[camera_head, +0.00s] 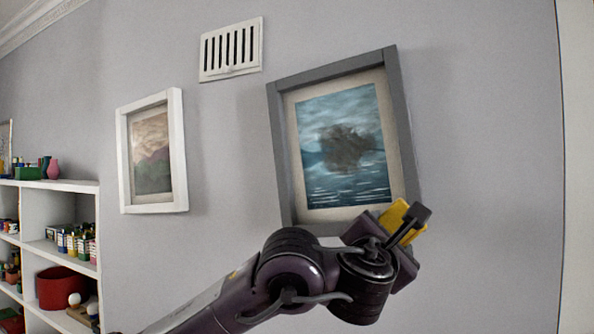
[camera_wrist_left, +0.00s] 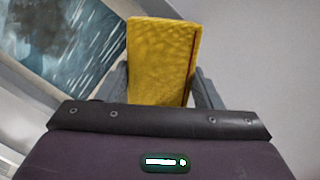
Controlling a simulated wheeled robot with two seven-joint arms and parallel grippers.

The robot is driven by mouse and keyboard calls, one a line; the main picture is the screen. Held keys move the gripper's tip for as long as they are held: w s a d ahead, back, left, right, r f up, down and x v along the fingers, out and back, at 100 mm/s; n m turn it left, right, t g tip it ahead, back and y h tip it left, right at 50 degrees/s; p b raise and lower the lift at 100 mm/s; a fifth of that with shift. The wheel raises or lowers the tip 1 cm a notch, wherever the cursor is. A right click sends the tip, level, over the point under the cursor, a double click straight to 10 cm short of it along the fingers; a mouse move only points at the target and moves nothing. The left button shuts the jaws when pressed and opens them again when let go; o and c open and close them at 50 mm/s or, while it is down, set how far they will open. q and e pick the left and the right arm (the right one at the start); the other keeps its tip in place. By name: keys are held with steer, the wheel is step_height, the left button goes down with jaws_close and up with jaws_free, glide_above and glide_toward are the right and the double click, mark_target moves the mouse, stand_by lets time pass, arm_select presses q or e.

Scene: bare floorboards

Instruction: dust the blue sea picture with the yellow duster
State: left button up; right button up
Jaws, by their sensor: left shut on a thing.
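The blue sea picture (camera_head: 338,146) hangs on the wall in a grey frame. A dark grey-brown smudge lies over the middle of the picture. My left gripper (camera_head: 408,220) is at the frame's lower right corner in the head view. It is shut on the yellow duster (camera_wrist_left: 162,58), which stands up between the fingers in the left wrist view. The duster also shows in the head view (camera_head: 396,216), partly hidden by the gripper. I cannot tell whether the duster touches the frame. The picture's lower part shows at the upper left of the wrist view. My right gripper is not in view.
A second picture (camera_head: 151,152) in a white frame hangs to the left. A white wall vent (camera_head: 231,49) sits above, between the two. A white shelf unit (camera_head: 60,186) with pots, jars and a red bin (camera_head: 60,288) stands at the left. The wall right of the grey frame is bare.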

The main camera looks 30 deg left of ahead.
arm_select(q)
steer(key=a+r, duration=0.7)
steer(key=r, duration=0.1)
steer(key=m+h, duration=0.1)
steer(key=h, duration=0.1)
glide_toward(326, 158)
steer(key=shift+w+d+r+p, duration=0.15)
steer(key=shift+w+p, duration=0.55)
steer(key=shift+w, duration=1.4)
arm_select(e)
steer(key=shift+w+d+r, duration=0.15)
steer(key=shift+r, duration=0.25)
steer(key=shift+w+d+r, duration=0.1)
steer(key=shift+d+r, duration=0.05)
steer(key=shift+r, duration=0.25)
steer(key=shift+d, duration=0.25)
arm_select(q)
steer(key=shift+w, duration=0.1)
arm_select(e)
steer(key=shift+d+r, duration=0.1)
arm_select(q)
steer(key=shift+w+p, duration=0.7)
steer(key=shift+w, duration=0.2)
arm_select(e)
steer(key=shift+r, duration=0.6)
arm_select(q)
steer(key=shift+r, duration=0.1)
